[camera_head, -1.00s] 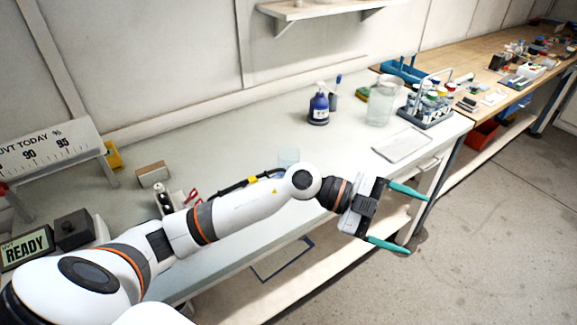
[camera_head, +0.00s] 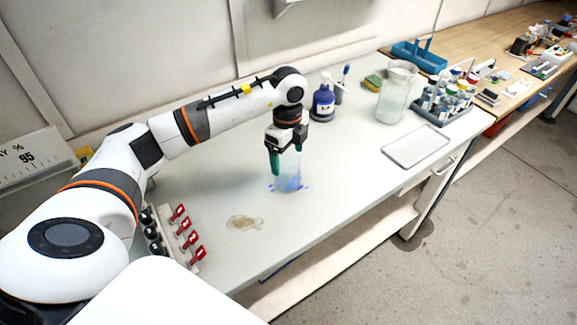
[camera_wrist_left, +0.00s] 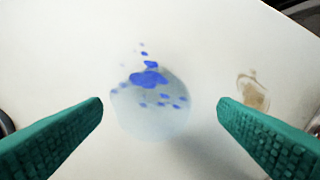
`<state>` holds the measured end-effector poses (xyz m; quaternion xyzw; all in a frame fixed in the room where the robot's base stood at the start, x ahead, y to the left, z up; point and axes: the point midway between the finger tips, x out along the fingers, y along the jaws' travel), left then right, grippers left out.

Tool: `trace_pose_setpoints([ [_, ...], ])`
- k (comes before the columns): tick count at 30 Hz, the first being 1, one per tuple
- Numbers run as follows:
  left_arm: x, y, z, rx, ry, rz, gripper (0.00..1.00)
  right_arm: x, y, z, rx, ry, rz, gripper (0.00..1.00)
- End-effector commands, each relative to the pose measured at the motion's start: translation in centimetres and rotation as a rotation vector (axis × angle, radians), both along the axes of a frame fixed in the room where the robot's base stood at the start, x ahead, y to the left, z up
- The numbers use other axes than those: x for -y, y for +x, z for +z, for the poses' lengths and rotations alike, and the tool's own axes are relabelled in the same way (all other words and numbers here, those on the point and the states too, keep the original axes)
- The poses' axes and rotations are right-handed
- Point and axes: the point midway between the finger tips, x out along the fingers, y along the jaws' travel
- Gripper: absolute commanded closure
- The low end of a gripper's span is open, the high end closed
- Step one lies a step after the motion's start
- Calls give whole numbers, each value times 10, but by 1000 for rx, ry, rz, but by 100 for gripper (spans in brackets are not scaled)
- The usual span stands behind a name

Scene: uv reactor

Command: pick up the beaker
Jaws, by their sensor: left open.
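The beaker (camera_head: 288,178) is a clear, pale bluish glass cylinder standing on the white bench, with blue spots around its base. In the left wrist view, the beaker (camera_wrist_left: 150,118) shows as a round translucent shape between the two fingers. My left gripper (camera_head: 286,160) points down at the beaker, its green fingers partly covering the upper part. In the wrist view the left gripper (camera_wrist_left: 160,106) is open, with gaps between the beaker and both fingertips. My right gripper is in neither view.
A brown stain (camera_head: 244,222) marks the bench in front. A rack with red valves (camera_head: 186,236) stands at lower left. Behind to the right are a blue bottle (camera_head: 322,103), a glass jug (camera_head: 394,98), a flat tray (camera_head: 415,146) and a bottle rack (camera_head: 445,100). Bench between is clear.

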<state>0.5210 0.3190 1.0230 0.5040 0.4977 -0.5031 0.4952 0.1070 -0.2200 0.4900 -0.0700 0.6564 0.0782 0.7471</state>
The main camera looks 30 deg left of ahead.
Motion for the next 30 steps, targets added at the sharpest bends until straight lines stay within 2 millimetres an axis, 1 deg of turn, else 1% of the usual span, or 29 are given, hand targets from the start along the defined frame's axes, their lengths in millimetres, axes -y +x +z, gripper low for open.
trace_pose_setpoints([
  [1,0,-1,-7,-5,0,1,17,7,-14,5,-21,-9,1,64],
  [3,0,-1,-18,-4,-1,0,17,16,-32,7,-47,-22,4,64],
  [6,0,0,-30,-1,-1,-1,17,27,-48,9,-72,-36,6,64],
  [7,0,0,-32,-1,-1,-1,17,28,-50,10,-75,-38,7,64],
  [10,0,1,-38,-1,-2,-1,17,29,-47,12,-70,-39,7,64],
  [13,-1,3,-48,-3,-3,-1,17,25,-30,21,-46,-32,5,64],
  [15,-3,6,-58,-3,-2,0,17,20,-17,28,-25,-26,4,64],
  [18,-3,8,-74,-2,-2,-1,17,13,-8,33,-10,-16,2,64],
  [22,-3,7,-87,-1,-2,-1,17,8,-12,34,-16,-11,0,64],
  [29,-3,8,-89,1,-2,-3,17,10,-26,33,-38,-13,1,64],
  [30,-3,8,-89,1,-2,-3,22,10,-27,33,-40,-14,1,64],
])
